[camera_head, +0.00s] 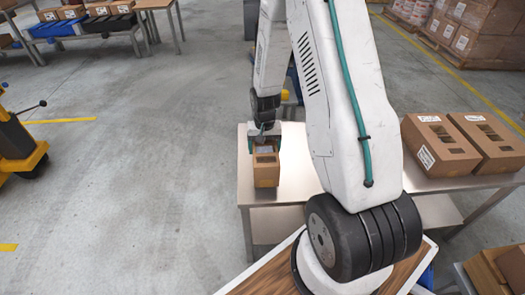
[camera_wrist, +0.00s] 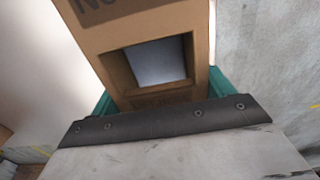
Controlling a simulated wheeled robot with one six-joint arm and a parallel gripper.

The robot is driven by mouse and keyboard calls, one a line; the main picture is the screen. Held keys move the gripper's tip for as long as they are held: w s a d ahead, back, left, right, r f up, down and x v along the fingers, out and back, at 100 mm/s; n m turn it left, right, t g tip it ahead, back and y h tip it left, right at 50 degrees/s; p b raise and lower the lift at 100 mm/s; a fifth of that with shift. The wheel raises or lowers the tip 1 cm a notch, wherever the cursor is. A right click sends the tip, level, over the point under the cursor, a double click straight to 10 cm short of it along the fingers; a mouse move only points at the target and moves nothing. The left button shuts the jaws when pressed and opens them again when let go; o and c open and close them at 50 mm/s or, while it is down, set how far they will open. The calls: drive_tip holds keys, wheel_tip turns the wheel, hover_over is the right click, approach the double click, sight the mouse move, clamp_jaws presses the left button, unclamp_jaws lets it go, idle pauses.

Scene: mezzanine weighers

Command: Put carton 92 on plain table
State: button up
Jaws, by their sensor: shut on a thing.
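My gripper (camera_head: 265,143) is shut on a small brown carton (camera_head: 266,175), its teal fingers on either side. The carton has a cut-out window, seen close up in the wrist view (camera_wrist: 198,80); only part of its dark lettering shows, and I cannot read a number. It is upright over the left end of a bare steel-topped table (camera_head: 300,180), close to its left edge. I cannot tell whether it touches the top. No sign shows which table is the plain one.
Two larger labelled cartons (camera_head: 437,143) (camera_head: 487,140) stand on the table's right part. A far table (camera_head: 85,30) holds several cartons and trays. A yellow machine (camera_head: 22,150) stands at the left. Stacked boxes (camera_head: 480,30) are at the back right. Open floor (camera_head: 130,150) lies left.

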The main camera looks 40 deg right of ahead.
sight(262, 148)
drive_tip(key=shift+w+d, duration=0.15)
drive_tip(key=shift+w, duration=0.5)
drive_tip(key=shift+w+f, duration=0.15)
drive_tip(key=shift+f, duration=0.75)
drive_tip(key=shift+w+f, duration=0.15)
drive_tip(key=shift+f, duration=0.75)
drive_tip(key=shift+f, duration=0.15)
drive_tip(key=o, duration=1.6)
drive_tip(key=shift+o, duration=0.2)
drive_tip(key=shift+d, duration=0.1)
